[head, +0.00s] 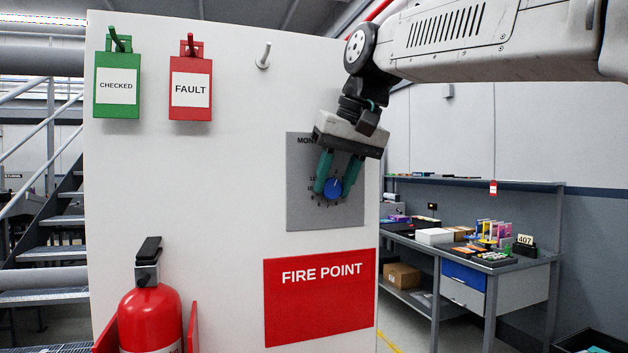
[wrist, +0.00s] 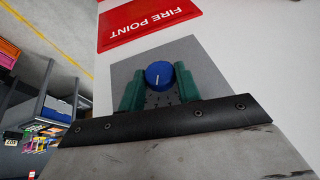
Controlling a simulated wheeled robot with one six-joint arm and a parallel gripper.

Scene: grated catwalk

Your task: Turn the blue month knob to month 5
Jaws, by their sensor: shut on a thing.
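The blue month knob (head: 333,188) sits on a grey dial plate (head: 300,212) on the white panel, with small numbers around it partly hidden by my gripper. My gripper (head: 336,187) reaches it from above, its two green fingers on either side of the knob and shut on it. In the wrist view the knob (wrist: 160,76) lies between the green finger tips (wrist: 159,80), with a white pointer line on its face. That view is upside down relative to the panel. I cannot read which number the line points to.
A red FIRE POINT sign (head: 320,300) is below the plate. Green CHECKED (head: 117,86) and red FAULT (head: 190,88) tags hang at upper left, with an empty peg (head: 263,57) beside them. A fire extinguisher (head: 150,315) stands at lower left. A cluttered workbench (head: 470,262) is at right.

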